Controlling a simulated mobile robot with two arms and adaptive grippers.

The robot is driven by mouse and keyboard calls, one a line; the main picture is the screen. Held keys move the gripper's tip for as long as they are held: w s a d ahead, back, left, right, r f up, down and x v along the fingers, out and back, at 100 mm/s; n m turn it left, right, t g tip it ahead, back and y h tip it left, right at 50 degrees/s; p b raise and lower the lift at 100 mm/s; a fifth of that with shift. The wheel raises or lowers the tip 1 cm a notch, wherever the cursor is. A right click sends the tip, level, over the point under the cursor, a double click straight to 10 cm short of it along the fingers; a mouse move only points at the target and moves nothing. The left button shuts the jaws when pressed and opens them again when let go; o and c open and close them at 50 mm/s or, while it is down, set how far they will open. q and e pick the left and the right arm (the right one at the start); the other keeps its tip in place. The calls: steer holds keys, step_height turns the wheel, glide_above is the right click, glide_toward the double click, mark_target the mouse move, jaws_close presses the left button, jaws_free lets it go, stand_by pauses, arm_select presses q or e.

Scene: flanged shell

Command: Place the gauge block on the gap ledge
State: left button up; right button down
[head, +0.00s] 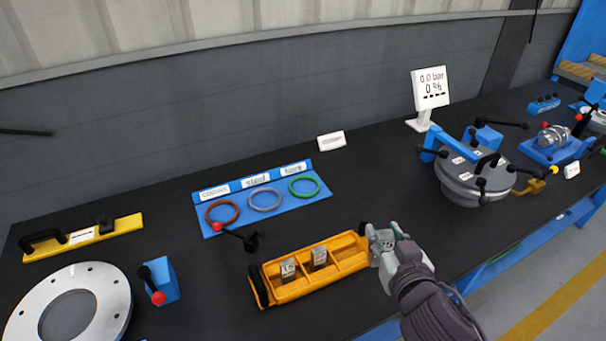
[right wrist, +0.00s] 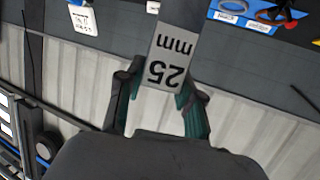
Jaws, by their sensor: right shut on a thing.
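My right gripper (head: 384,238) is by the right end of the orange tray (head: 340,282) in the head view. In the right wrist view its teal-padded fingers (right wrist: 160,95) are shut on a grey gauge block (right wrist: 174,62) marked "25 mm", which reads upside down. In the head view the gripper mostly hides that block. Two other small labelled blocks (head: 288,268) (head: 319,256) stand in tray compartments. The grey flanged shell (head: 472,186) with blue clamps stands at the right of the bench. I cannot tell which part is the gap ledge. My left gripper is not in view.
A white display (head: 430,90) reads 0.0 bar. A perforated ring flange (head: 105,293), a blue block with a red-knobbed lever (head: 164,280) and a yellow bar (head: 122,226) are at left. Bench between tray and shell is mostly clear.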

steer(key=s+d+f+n+y+b, duration=0.4)
steer(key=d+f+y+b, duration=0.15)
steer(key=f+b, duration=0.25)
steer(key=shift+g+h, duration=0.25)
steer(key=shift+g, duration=0.15)
steer(key=shift+w+a+f+p, duration=0.1)
steer(key=shift+w+a+f, duration=1.2)
steer(key=shift+f, duration=0.55)
steer(key=shift+w+a+f+p, duration=0.1)
steer(key=shift+w+a+f, duration=0.9)
steer(key=shift+w+f, duration=0.7)
steer(key=shift+w+a+f+p, duration=0.1)
steer(key=shift+w+a+f, duration=1.1)
steer(key=shift+f, duration=0.75)
steer(key=c, duration=1.2)
jaws_free()
steer(key=shift+d+f, duration=0.1)
steer(key=shift+f, duration=0.1)
steer(key=o, duration=0.5)
steer(key=shift+c, duration=0.2)
